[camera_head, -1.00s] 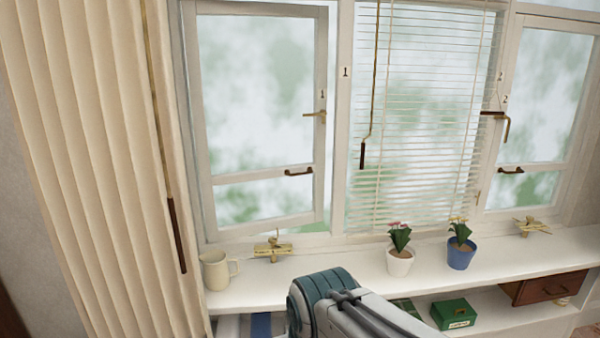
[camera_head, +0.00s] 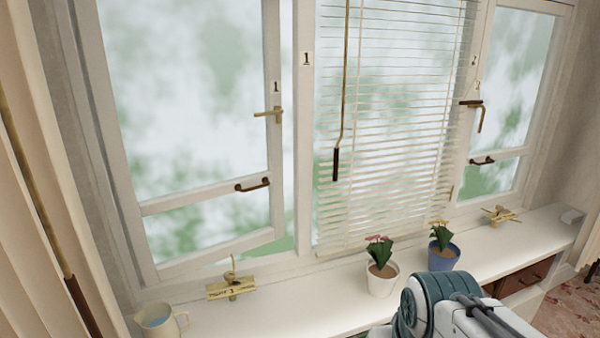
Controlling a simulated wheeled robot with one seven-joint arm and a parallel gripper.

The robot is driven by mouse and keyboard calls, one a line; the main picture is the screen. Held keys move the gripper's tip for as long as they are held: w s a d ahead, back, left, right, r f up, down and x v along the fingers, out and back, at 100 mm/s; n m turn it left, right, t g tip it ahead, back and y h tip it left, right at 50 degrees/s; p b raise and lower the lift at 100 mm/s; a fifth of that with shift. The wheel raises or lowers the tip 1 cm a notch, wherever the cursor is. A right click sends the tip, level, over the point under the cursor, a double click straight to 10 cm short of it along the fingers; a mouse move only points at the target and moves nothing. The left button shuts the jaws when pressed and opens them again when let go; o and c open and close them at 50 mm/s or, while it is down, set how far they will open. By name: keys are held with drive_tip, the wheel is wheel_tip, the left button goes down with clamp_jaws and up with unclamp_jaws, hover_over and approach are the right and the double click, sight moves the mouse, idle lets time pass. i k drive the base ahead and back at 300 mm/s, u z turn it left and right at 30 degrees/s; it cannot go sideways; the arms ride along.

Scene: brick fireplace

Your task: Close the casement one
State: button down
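Casement one (camera_head: 190,190) is the left window sash, marked "1". It stands ajar, with a gap between its free right edge and the frame post (camera_head: 304,150), also marked "1". A brass lever handle (camera_head: 270,115) sits on its right stile and a dark pull handle (camera_head: 252,185) on its middle rail. A brass stay (camera_head: 231,288) with a "1" label is on the sill below. My arm shows at the lower right, but my gripper is not in view.
A cream mug (camera_head: 162,322) stands on the sill (camera_head: 290,300) at the left. A white flowerpot (camera_head: 381,281) and a blue flowerpot (camera_head: 444,256) stand farther right. A blind (camera_head: 390,130) hangs in the middle, its wand (camera_head: 336,165) in front. A curtain (camera_head: 30,220) hangs left.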

sight(88, 12)
drive_tip(key=z, duration=0.15)
drive_tip(key=i, duration=0.85)
drive_tip(key=u, duration=0.25)
